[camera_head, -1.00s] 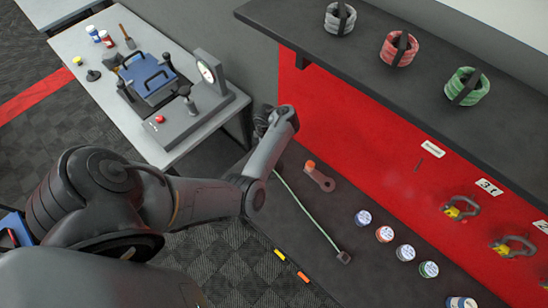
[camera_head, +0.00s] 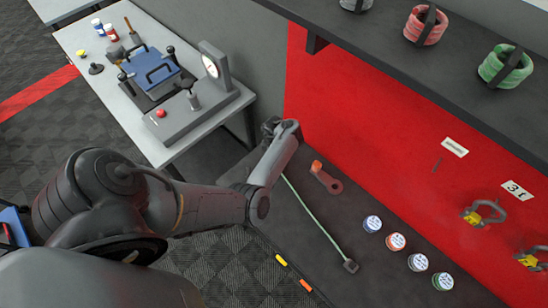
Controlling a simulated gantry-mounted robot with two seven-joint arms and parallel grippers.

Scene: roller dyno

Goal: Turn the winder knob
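No part is clearly marked as the winder knob. A small red crank-like piece (camera_head: 331,185) with an orange knob (camera_head: 316,166) at one end lies on the dark bench, against the red panel. The machine (camera_head: 200,117) on the grey table has black ball-topped levers, a round dial (camera_head: 210,66) and a red button (camera_head: 161,113). My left arm comes in from the left, and its gripper (camera_head: 270,127) is above the gap between table and bench, left of the orange knob and apart from it. Its fingers are mostly hidden by the wrist. My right gripper is out of view.
A green cord (camera_head: 312,216) runs along the bench to a small dark block (camera_head: 350,266). Several round tins (camera_head: 396,242) stand to its right. A dark shelf (camera_head: 400,70) with coiled straps overhangs the panel. Padlocks (camera_head: 482,213) hang on the panel.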

